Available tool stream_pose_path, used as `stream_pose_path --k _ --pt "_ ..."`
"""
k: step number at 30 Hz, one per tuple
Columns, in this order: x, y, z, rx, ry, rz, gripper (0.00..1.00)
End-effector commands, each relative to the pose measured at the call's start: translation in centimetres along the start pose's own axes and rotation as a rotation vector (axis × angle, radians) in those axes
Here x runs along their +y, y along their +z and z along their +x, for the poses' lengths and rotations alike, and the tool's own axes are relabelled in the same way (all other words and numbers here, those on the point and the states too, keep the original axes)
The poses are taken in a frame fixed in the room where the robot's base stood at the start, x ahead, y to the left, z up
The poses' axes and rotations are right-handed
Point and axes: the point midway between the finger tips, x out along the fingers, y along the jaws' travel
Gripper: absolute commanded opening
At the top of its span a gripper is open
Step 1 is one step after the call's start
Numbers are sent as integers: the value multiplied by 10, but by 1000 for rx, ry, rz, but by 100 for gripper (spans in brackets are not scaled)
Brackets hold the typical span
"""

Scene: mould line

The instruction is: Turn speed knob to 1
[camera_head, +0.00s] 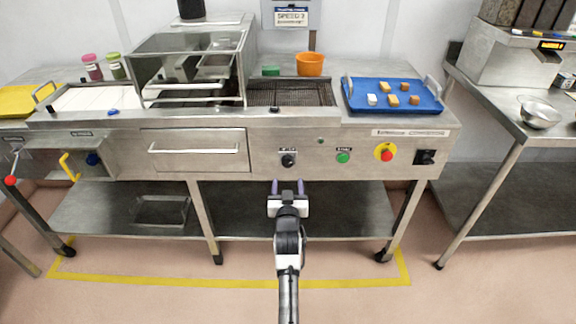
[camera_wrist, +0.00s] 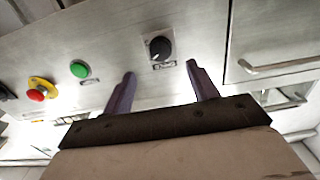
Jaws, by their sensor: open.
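The speed knob (camera_head: 288,160) is a small black dial on the steel front panel of the machine, under a small label. In the wrist view the knob (camera_wrist: 160,48) shows a pale pointer mark, but the scale figures are too small to read. My gripper (camera_head: 288,186) is in front of the panel, a little below the knob in the head view. In the wrist view my gripper (camera_wrist: 159,70) has its two purple fingers spread wide, with the knob seen between and beyond the tips. The fingers appear empty and apart from the knob.
Right of the knob are a green button (camera_head: 343,158), a red stop button on yellow (camera_head: 386,153) and a black switch (camera_head: 425,157). A drawer handle (camera_head: 193,149) juts out to the left. A sign (camera_head: 291,17) above reads "SPEED" with an unclear figure. A blue tray (camera_head: 360,105) sits on top.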

Motion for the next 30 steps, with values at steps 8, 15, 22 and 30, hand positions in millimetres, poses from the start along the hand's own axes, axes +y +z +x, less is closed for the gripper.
stream_pose_path --k 8,15,22,30 --pt "-1 -3 54 2 -2 -1 58" --pt "-1 -1 79 1 -2 -1 58" --pt "-1 0 84 1 -1 0 58" --pt "-1 0 83 1 -1 0 44"
